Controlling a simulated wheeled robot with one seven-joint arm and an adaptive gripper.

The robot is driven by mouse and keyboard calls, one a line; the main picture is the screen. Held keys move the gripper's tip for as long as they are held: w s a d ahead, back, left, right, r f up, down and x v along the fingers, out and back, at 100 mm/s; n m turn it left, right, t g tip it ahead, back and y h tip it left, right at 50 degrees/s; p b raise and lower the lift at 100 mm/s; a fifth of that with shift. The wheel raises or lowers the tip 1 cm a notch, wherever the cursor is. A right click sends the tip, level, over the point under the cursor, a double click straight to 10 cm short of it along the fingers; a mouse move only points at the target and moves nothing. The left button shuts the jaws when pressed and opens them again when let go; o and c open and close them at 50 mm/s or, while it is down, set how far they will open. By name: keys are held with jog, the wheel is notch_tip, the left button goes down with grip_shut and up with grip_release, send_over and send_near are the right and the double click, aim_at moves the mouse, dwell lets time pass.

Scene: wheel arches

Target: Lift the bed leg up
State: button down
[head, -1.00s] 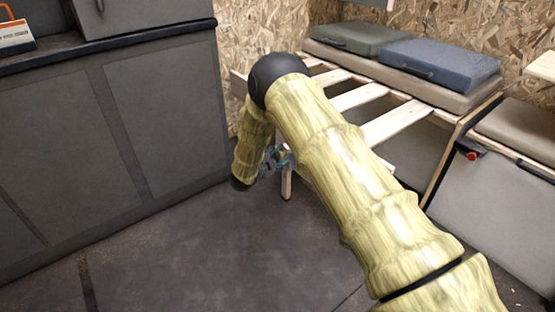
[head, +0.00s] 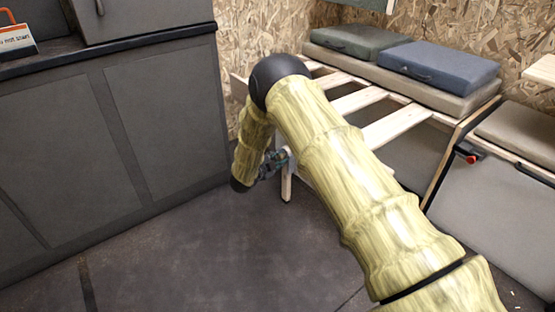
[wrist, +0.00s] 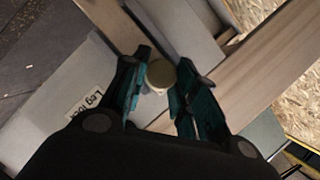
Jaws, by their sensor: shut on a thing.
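The bed leg (head: 287,182) is a pale wooden post under the front of the slatted bed frame (head: 364,97) in the head view. My gripper (head: 281,156) is at the leg's upper part, partly hidden by my arm. In the wrist view my gripper (wrist: 161,84) has its two teal-lined fingers on either side of a round beige knob (wrist: 160,74) and is shut on it.
Grey cabinets (head: 120,130) stand to the left. A green case (head: 358,40) and a blue case (head: 438,64) lie on a cushion behind the slats. A grey box with a red latch (head: 471,158) is at right. The dark floor (head: 220,240) in front is clear.

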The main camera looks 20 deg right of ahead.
notch_tip(320, 180, up, 16)
jog(key=p, duration=1.1)
jog(key=shift+p, duration=0.4)
jog(key=c, duration=1.1)
grip_release()
jog(key=shift+d+r, duration=0.1)
jog(key=shift+s+a, duration=0.1)
jog(key=shift+a, duration=0.1)
jog(key=v, duration=1.1)
jog(key=shift+s+a, duration=0.25)
jog(key=shift+s, duration=0.05)
